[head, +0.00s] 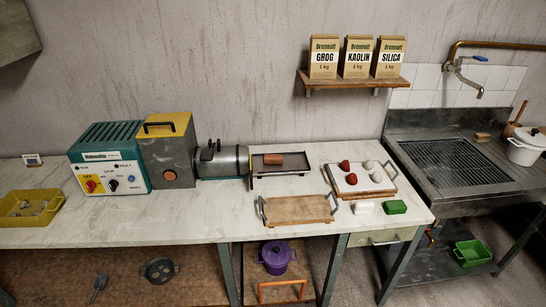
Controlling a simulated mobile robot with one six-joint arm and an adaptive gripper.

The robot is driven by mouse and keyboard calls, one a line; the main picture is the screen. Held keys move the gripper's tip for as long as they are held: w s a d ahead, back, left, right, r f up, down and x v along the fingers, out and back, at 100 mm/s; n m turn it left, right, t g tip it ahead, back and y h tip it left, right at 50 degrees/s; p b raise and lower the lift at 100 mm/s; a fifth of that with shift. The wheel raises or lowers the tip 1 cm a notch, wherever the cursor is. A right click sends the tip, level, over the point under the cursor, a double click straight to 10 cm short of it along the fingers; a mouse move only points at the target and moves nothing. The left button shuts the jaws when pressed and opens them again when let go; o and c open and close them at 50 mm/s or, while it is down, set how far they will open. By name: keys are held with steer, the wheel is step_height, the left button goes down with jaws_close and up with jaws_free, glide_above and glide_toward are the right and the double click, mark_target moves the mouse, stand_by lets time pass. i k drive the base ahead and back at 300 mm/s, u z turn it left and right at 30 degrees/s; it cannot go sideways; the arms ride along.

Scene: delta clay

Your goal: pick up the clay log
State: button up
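The clay log (273,159) is a short reddish-brown cylinder. It lies on its side toward the back of a dark, low tray (281,171), at the outlet end of the clay machine's grey metal barrel (225,163). A gap shows between the log and the barrel end. My gripper is not in this view, so I cannot tell whether it is open or shut.
A wooden board with handles (299,209) lies in front of the tray. A white tray (346,186) with red and white lumps stands right of it. A white block (363,208) and a green block (396,207) lie nearby. The bench front (190,222) is clear.

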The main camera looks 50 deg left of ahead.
mark_target(278, 159)
steer(key=u, duration=0.25)
steer(key=i, duration=0.8)
steer(key=u, duration=1.1)
steer(key=i, duration=1.05)
steer(key=u, duration=0.6)
steer(key=k, duration=0.95)
steer(key=u, duration=0.2)
steer(key=i, duration=0.25)
steer(key=z, duration=0.1)
